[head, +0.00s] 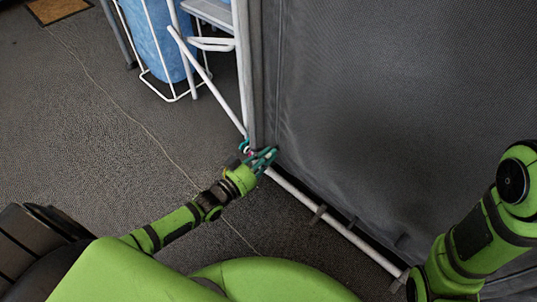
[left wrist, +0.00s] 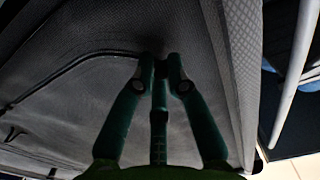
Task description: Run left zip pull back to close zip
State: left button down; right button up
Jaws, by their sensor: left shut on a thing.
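A grey fabric panel (head: 400,90) stands upright at the right of the head view, with a seam near its left edge. My left gripper (head: 268,155) is at the panel's lower left corner, close to the floor. In the left wrist view its fingertips (left wrist: 161,64) are together against the grey fabric (left wrist: 70,85). They are shut on a small dark thing, which I take to be the left zip pull; the fingers mostly hide it. A dark curved line (left wrist: 75,60) runs across the fabric to the fingertips. My right gripper is out of view; only its arm shows at lower right.
A white pole (head: 335,228) runs along the panel's foot. A white frame with a blue container (head: 157,40) stands behind the corner, beside a light step (head: 210,14). A brown mat (head: 58,9) lies far left. The grey floor (head: 90,130) at left is mostly clear, with a thin cord.

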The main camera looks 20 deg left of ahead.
pick_arm(q)
jog(key=shift+w+a, duration=0.1)
jog(key=shift+a, duration=0.3)
jog(key=c, duration=1.3)
grip_release()
jog(key=shift+c, duration=0.2)
jog(key=v, duration=1.2)
jog(key=shift+d, duration=0.15)
jog(key=shift+r, duration=0.1)
